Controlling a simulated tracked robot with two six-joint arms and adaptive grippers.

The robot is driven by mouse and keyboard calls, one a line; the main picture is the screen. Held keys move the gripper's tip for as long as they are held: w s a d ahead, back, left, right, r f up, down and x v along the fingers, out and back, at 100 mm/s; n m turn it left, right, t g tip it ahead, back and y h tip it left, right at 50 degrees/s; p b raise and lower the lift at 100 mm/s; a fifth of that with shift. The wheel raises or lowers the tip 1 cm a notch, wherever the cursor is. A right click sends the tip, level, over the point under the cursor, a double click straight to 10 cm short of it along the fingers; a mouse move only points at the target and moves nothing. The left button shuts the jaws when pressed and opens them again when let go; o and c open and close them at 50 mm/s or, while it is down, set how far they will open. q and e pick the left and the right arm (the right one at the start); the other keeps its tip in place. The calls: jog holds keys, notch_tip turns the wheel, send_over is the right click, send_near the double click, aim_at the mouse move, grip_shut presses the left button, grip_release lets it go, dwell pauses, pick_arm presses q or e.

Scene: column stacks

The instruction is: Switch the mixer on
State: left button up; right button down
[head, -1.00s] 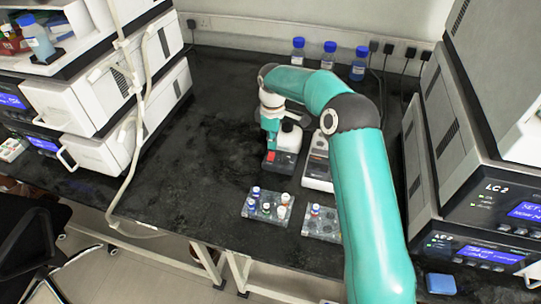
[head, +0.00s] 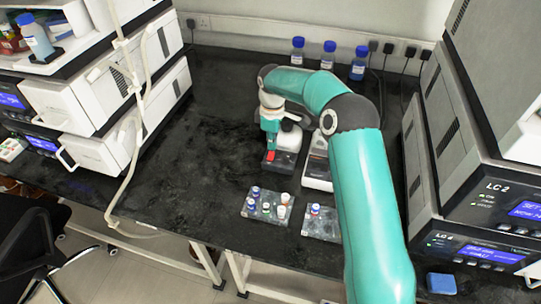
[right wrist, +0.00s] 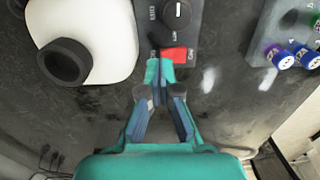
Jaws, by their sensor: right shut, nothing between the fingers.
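The mixer (head: 286,161) is a dark unit with a white upper part on the bench, partly behind my right arm. Its red switch (head: 272,155) is at the front left. In the right wrist view the switch (right wrist: 174,54) lies beside a black knob (right wrist: 177,12), next to the white body (right wrist: 112,30) with its black cup (right wrist: 64,62). My right gripper (head: 270,143) is shut and empty, with its fingertips (right wrist: 163,72) right at the switch's edge. I cannot tell whether they touch it. My left gripper is not in view.
Two vial racks (head: 268,206) (head: 321,222) stand in front of the mixer. A white-and-dark device (head: 317,170) is just to its right. Blue-capped bottles (head: 329,54) stand at the back wall. Instrument stacks flank the bench; the bench left of the mixer is clear.

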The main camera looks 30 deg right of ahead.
jog(key=shift+f+b, duration=0.55)
jog(key=shift+f, duration=0.45)
dwell(0.4)
jog(key=shift+r+p, duration=2.1)
jog(key=shift+r, duration=0.45)
